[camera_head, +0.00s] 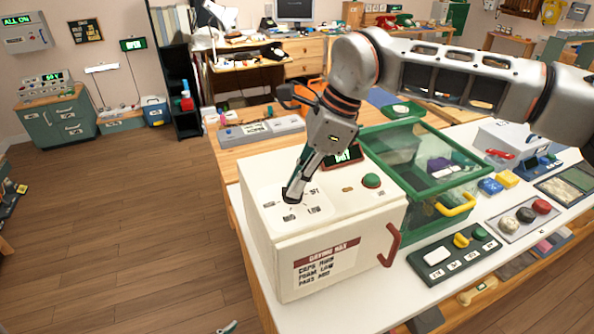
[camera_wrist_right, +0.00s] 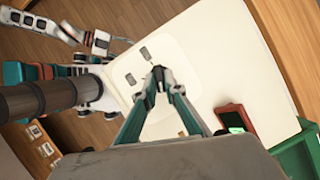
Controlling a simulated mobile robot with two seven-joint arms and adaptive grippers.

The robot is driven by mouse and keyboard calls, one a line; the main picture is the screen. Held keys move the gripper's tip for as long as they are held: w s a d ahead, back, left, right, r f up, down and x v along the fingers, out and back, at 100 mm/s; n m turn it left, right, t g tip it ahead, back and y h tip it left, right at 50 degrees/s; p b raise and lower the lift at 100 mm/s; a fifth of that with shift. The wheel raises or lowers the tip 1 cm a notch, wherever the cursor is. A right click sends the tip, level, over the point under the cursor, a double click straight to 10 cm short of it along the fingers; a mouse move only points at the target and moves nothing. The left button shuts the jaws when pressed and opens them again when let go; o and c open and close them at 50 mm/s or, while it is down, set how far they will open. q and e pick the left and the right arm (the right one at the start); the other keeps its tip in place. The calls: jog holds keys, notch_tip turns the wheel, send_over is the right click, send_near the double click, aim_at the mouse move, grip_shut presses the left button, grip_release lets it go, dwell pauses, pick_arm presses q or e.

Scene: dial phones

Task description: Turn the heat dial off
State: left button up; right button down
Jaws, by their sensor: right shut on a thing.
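The heat dial is on top of a cream drying box (camera_head: 340,252), among printed labels (camera_head: 313,211) on a pale panel. My right gripper (camera_head: 293,194) points down onto this panel, its fingers close together at the dial's place. The right wrist view also shows the fingertips (camera_wrist_right: 158,76) meeting over the panel. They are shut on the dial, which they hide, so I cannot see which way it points. My left gripper does not show clearly in the head view.
The box has a green button (camera_head: 371,180), a small display (camera_head: 346,155) and a red handle (camera_head: 390,246). A button panel (camera_head: 455,254) lies to the right. The floor at left is clear.

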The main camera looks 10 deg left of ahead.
jog(key=shift+w+r+n+p, duration=0.15)
jog(key=shift+r+n+p, duration=0.15)
jog(key=shift+n, duration=0.1)
jog(key=shift+f+n+g, duration=0.1)
jog(key=shift+n+g, duration=0.2)
jog(key=shift+n, duration=0.1)
jog(key=shift+a+n+p, duration=0.1)
jog(key=shift+n+p, duration=0.4)
jog(key=shift+n, duration=0.1)
jog(key=shift+w+n+g, duration=0.1)
jog(key=shift+n+g, duration=0.2)
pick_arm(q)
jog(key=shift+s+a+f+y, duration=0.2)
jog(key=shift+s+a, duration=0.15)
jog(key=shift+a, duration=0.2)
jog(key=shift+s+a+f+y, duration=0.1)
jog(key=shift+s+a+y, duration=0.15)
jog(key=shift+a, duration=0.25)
pick_arm(e)
jog(key=shift+n+h, duration=0.3)
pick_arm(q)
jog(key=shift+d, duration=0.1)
pick_arm(e)
jog(key=shift+f, duration=0.1)
jog(key=c, duration=2.1)
grip_release()
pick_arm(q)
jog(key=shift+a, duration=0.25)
